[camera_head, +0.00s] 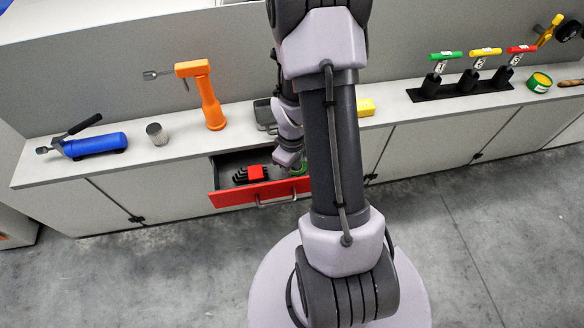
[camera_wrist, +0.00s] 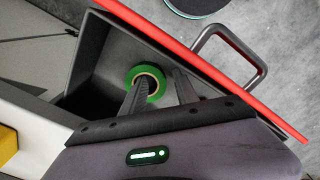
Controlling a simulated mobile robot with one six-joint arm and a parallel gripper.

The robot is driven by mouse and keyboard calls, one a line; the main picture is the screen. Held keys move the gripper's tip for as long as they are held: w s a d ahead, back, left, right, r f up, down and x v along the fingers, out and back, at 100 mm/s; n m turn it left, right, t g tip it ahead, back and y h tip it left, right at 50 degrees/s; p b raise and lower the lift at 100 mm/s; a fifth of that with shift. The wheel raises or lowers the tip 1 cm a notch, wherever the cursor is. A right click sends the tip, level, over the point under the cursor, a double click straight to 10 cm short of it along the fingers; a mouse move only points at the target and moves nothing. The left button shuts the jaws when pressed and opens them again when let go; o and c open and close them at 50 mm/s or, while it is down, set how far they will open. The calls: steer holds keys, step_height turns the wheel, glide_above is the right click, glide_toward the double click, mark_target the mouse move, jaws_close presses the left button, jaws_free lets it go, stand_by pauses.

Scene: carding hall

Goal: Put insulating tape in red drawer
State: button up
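The red drawer (camera_head: 230,197) is pulled out of the white cabinet; its red front and dark inside also show in the wrist view (camera_wrist: 225,84). The insulating tape, a green ring with a pale core (camera_wrist: 157,94), is inside the drawer, and a bit of its green (camera_head: 301,170) shows in the head view beside my gripper (camera_head: 289,160). In the wrist view my gripper (camera_wrist: 163,78) reaches into the drawer with its fingers apart. One finger overlaps the tape's hole and the other is just right of the ring. Whether they touch it is unclear.
A red-and-black item (camera_head: 256,173) lies in the drawer's left part. On the counter are a blue tool (camera_head: 95,144), a grey cup (camera_head: 157,134), an orange tool (camera_head: 208,100), a yellow block (camera_head: 365,107) and a green-yellow tin (camera_head: 540,82).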

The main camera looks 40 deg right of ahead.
steer(key=shift+r, duration=0.1)
steer(key=w+a+r+m+t+p, duration=0.1)
steer(key=a+r+p, duration=0.2)
steer(key=r, duration=0.8)
steer(key=w+a+r+m+t+p, duration=0.1)
steer(key=a+r+p, duration=0.2)
steer(key=r, duration=0.8)
steer(key=s+a+r+m+t+y+b, duration=0.1)
steer(key=s+a+r+m+t, duration=0.1)
steer(key=s+a+r, duration=0.2)
steer(key=s+a+r+m+t+y+b, duration=0.1)
steer(key=s+a+r+m, duration=0.2)
steer(key=a+r, duration=0.6)
steer(key=s+a, duration=0.2)
steer(key=a, duration=0.1)
steer(key=shift+s+a+r+t, duration=0.15)
steer(key=shift+s+a+t, duration=0.05)
steer(key=shift+a+t, duration=0.2)
steer(key=shift+c, duration=0.3)
